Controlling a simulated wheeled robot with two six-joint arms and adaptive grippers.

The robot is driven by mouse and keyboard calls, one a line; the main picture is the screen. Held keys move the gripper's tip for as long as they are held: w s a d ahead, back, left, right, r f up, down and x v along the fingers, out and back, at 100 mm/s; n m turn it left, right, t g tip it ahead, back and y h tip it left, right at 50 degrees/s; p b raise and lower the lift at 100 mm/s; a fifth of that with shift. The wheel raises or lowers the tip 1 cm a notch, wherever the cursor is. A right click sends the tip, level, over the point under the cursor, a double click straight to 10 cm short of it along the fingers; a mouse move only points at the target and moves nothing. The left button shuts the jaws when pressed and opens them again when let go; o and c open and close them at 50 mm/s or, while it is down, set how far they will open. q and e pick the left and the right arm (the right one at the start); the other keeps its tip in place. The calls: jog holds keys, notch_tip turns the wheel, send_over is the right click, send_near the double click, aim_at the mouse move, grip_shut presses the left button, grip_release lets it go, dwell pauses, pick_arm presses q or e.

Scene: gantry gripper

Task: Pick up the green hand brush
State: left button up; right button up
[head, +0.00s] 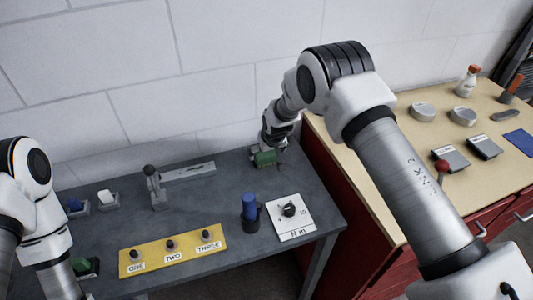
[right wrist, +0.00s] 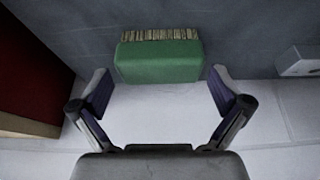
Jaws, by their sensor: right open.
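The green hand brush (head: 265,158) lies at the back right corner of the grey table in the head view, close to the wall. In the right wrist view the brush (right wrist: 158,62) shows a green block with pale bristles along its far edge. My right gripper (head: 272,146) is above the brush in the head view. In the right wrist view my right gripper (right wrist: 158,85) is open, with its two fingers apart on either side of the brush's near end and nothing held. My left arm is at the left edge of the head view; its gripper cannot be made out clearly.
A grey rail with an upright lever (head: 153,185) stands left of the brush. A yellow button panel (head: 172,250), a blue-topped knob (head: 249,208) and a white dial plate (head: 290,218) are nearer. A red cabinet with a wooden top (head: 400,135) borders the right; the white wall is behind.

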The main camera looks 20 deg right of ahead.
jog(key=shift+x, duration=0.9)
pick_arm(q)
jog(key=shift+s+r, duration=0.1)
jog(key=shift+r, duration=0.3)
pick_arm(e)
jog(key=c, duration=0.9)
pick_arm(q)
jog(key=shift+f, duration=0.1)
pick_arm(e)
jog(key=shift+c, duration=0.2)
